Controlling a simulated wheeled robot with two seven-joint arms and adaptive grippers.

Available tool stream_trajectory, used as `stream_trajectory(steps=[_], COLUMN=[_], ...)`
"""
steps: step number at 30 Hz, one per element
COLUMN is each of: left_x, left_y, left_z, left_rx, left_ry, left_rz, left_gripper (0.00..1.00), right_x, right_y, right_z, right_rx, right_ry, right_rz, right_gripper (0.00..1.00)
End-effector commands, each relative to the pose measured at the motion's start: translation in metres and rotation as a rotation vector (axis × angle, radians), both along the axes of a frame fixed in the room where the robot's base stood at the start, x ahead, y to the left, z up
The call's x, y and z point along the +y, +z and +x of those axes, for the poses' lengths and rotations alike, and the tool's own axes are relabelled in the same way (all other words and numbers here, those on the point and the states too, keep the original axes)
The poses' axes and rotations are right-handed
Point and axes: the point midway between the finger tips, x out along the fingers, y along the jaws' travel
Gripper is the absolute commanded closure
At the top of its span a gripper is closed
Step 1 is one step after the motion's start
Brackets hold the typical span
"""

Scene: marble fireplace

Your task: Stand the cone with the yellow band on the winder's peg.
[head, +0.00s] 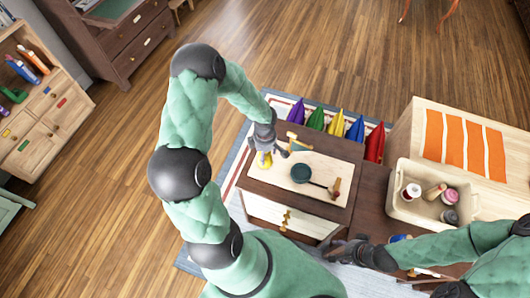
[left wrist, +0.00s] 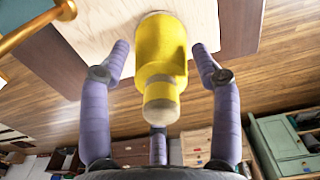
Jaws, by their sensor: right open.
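A yellow-banded cone (left wrist: 160,58) stands on the pale wooden board between my left gripper's fingers, its narrow pale end towards the wrist camera. It also shows as a yellow patch in the head view (head: 265,160). My left gripper (head: 270,150) reaches down around the cone; its purple fingers (left wrist: 162,58) are apart, with small gaps visible on both sides. The winder's board (head: 325,170) carries a dark teal round part (head: 301,173) and brass parts. Whether a peg is inside the cone is hidden. My right gripper (head: 340,252) is open and empty near the cabinet's front edge.
A cream tray (head: 398,207) at right holds several cones or spools. Orange strips (head: 465,143) lie on the pale table behind it. Several coloured pointed pieces (head: 337,122) stand behind the winder's cabinet. Open wooden floor lies beyond.

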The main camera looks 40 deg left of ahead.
Motion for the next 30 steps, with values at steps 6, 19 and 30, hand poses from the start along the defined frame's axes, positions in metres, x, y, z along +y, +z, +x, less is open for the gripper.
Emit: stream_trajectory(steps=[6,19,30], left_x=[0.0,0.001,0.001], left_y=[0.0,0.051,0.11], left_z=[0.0,0.001,0.001], left_rx=[0.001,-0.005,-0.002], left_ry=[0.0,0.001,0.001], left_rz=[0.0,0.002,0.001], left_gripper=[0.35,0.35,0.35], right_x=[0.0,0.0,0.0], right_y=[0.0,0.0,0.0], right_z=[0.0,0.0,0.0], right_rx=[0.0,0.0,0.0], right_ry=[0.0,0.0,0.0], right_rz=[0.0,0.0,0.0], right_gripper=[0.49,0.49,0.49])
